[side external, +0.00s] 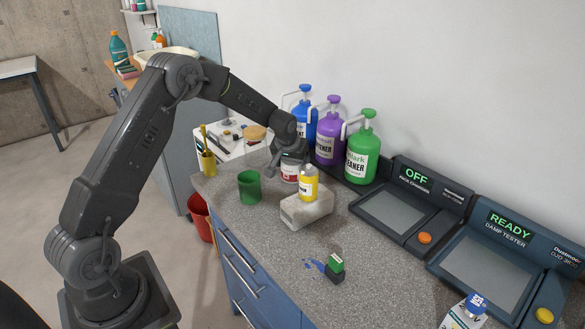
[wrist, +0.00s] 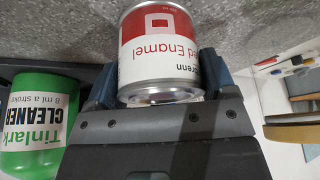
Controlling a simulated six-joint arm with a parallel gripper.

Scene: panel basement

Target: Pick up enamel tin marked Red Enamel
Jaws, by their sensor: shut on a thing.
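The enamel tin (wrist: 160,50) is red and white, and its label reads "ed Enamel" upside down in the wrist view. In the side external view the tin (side external: 289,172) shows as a small red and white shape under my gripper, partly hidden by a yellow bottle. My gripper (wrist: 160,92) is shut on the tin, with one finger on each side of it. In the side external view my gripper (side external: 291,158) is at the back of the counter. I cannot tell whether the tin touches the counter.
A yellow bottle (side external: 308,186) on a pale block (side external: 305,210) stands close in front. A green cup (side external: 249,188) is at left. Blue, purple (side external: 328,140) and green (side external: 362,153) pump bottles stand behind to the right. Two testers (side external: 500,262) are at right.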

